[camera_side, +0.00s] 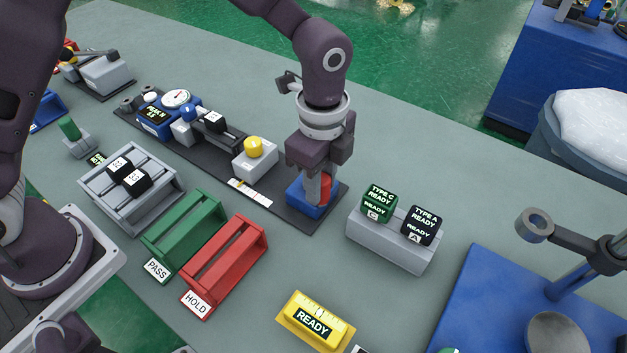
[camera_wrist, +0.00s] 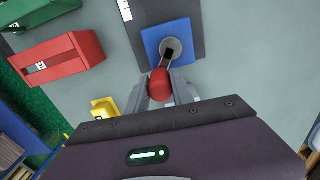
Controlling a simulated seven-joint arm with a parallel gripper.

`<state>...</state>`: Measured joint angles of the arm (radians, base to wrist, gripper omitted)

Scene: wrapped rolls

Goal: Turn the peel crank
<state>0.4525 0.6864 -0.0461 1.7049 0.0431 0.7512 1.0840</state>
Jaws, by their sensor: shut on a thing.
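The peel crank has a red knob (camera_side: 325,189) above a blue base (camera_side: 300,204) at the near right end of the dark fixture plate. My gripper (camera_side: 318,190) points down over the crank, with its fingers at the knob. In the wrist view the red knob (camera_wrist: 160,84) sits between the two fingertips (camera_wrist: 161,88), and my gripper is shut on it. A dark crank arm runs from the knob toward a round grey hub (camera_wrist: 170,49) on the blue base (camera_wrist: 152,42). In the side view my fingers hide part of the crank.
The dark fixture plate (camera_side: 290,213) also carries a yellow button (camera_side: 254,147) and a gauge (camera_side: 176,98). A red HOLD tray (camera_side: 228,257) and green PASS tray (camera_side: 187,233) stand to the left. A grey block rack (camera_side: 385,240) stands close on the right.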

